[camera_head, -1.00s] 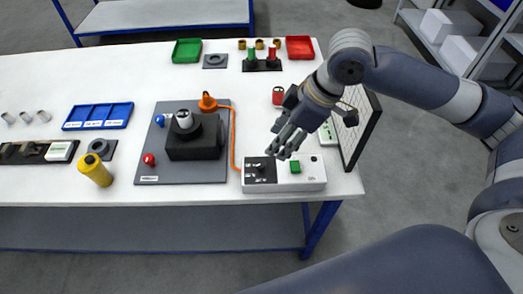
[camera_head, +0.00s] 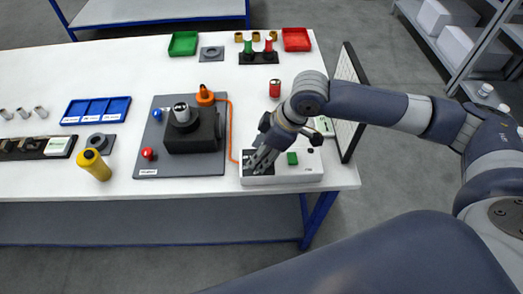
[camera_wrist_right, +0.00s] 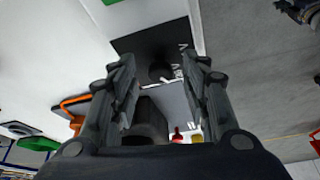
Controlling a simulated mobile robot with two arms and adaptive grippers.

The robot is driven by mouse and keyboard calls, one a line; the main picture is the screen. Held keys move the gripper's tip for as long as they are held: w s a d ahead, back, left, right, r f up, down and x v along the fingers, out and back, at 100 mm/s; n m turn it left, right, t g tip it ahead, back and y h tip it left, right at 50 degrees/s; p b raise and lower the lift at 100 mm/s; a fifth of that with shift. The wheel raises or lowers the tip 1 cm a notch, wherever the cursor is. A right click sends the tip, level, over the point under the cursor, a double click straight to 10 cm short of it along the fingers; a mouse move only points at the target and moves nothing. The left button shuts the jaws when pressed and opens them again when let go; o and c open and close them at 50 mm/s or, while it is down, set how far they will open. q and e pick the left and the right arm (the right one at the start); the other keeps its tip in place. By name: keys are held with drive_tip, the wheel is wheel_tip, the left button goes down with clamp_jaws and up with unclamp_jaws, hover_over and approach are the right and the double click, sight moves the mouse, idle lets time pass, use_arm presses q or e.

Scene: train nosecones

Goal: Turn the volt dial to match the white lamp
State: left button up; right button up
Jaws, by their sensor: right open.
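The white control box (camera_head: 305,174) sits at the front right of the table, with a black panel (camera_head: 262,170) and a green button (camera_head: 292,158). My right gripper (camera_head: 257,165) is over the black panel, its fingers pointing down and left. In the right wrist view, the open fingers (camera_wrist_right: 162,68) frame a round black dial (camera_wrist_right: 160,72) on the panel (camera_wrist_right: 150,42), with white V markings beside it. I cannot tell whether the fingers touch the dial. I cannot make out the white lamp. My left gripper is not in view.
Left of the box stands a grey board (camera_head: 150,186) with a black block (camera_head: 185,148), joined by an orange cable (camera_head: 231,130). A dark upright panel (camera_head: 350,90) is at the right table edge. A red can (camera_head: 275,88) stands behind my gripper.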

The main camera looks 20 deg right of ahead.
drive_tip(key=c, duration=0.9)
clamp_jaws()
drive_tip(key=n+p, duration=0.2)
drive_tip(key=p, duration=0.1)
drive_tip(key=shift+r+g, duration=0.3)
drive_tip(key=n+p, duration=0.1)
drive_tip(key=n+g+p, duration=0.1)
drive_tip(key=shift+w+f+n+y, duration=0.1)
drive_tip(key=shift+w+n+y, duration=0.1)
drive_tip(key=shift+n+y, duration=0.15)
drive_tip(key=shift+w+f+n+g+p, duration=0.15)
drive_tip(key=shift+n+g+p, duration=0.25)
drive_tip(key=shift+n, duration=0.85)
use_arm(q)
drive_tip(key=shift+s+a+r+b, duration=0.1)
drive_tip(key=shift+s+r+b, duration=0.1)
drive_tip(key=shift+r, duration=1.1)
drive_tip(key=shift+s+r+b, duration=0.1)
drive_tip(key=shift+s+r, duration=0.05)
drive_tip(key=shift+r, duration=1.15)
use_arm(e)
drive_tip(key=shift+w+n+g, duration=0.15)
drive_tip(key=shift+n+g, duration=0.85)
drive_tip(key=shift+n, duration=1.3)
drive_tip(key=o, duration=0.9)
unclamp_jaws()
